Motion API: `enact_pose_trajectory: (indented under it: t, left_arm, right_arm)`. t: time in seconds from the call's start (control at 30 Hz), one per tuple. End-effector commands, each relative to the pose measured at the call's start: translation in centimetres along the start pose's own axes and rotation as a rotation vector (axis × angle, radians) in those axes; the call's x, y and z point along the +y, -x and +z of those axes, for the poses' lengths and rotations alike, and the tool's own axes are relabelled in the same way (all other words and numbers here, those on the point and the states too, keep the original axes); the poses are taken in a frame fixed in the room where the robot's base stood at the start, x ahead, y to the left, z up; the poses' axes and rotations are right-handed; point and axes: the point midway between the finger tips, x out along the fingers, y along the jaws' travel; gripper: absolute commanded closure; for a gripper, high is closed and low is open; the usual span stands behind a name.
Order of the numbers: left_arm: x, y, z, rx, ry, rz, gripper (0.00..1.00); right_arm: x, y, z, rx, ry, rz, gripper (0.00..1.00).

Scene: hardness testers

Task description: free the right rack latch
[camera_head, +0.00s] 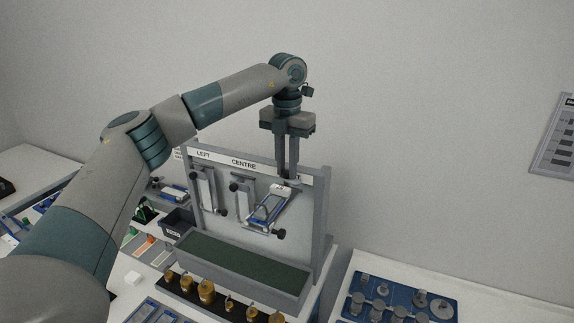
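The grey upright rack (313,215) carries a label strip reading LEFT and CENTRE (243,162); the strip's right end is partly behind my gripper. Narrow grey fittings with black knobs hang on the left (206,190) and centre (242,198) of the panel. A tilted white and blue device (268,207) hangs right of centre, with a black knob (281,234) below. My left gripper (288,177) points down at the top of this device, its fingers close together; whether they grip or only touch is unclear. The right latch is not clearly visible. My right gripper is out of view.
A green-lined trough (240,263) lies before the panel, with a row of brass weights (206,290) in front. A blue tray of metal pieces (400,301) is on the right bench. A small black bin (177,222) stands left.

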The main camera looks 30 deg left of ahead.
Motion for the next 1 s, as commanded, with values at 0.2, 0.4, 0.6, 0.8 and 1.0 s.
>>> enact_pose_trajectory:
  t: [0.2, 0.4, 0.6, 0.8, 1.0]
  left_arm:
    - [0.0, -0.3, 0.0, 0.000, 0.056, 0.000, 1.00]
    - [0.0, -0.4, 0.1, -0.001, 0.211, -0.002, 1.00]
    - [0.0, 0.0, 0.1, -0.001, 0.305, -0.002, 1.00]
    - [0.0, 0.1, 0.1, -0.001, 0.308, -0.002, 1.00]
    - [0.0, 0.1, 0.1, -0.001, 0.307, -0.002, 0.63]
  right_arm:
    - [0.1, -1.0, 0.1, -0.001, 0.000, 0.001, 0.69]
    - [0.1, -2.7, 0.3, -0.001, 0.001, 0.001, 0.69]
    - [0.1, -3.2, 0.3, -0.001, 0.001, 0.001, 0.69]
    - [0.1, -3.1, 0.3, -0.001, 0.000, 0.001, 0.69]
    - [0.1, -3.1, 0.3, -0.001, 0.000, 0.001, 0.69]
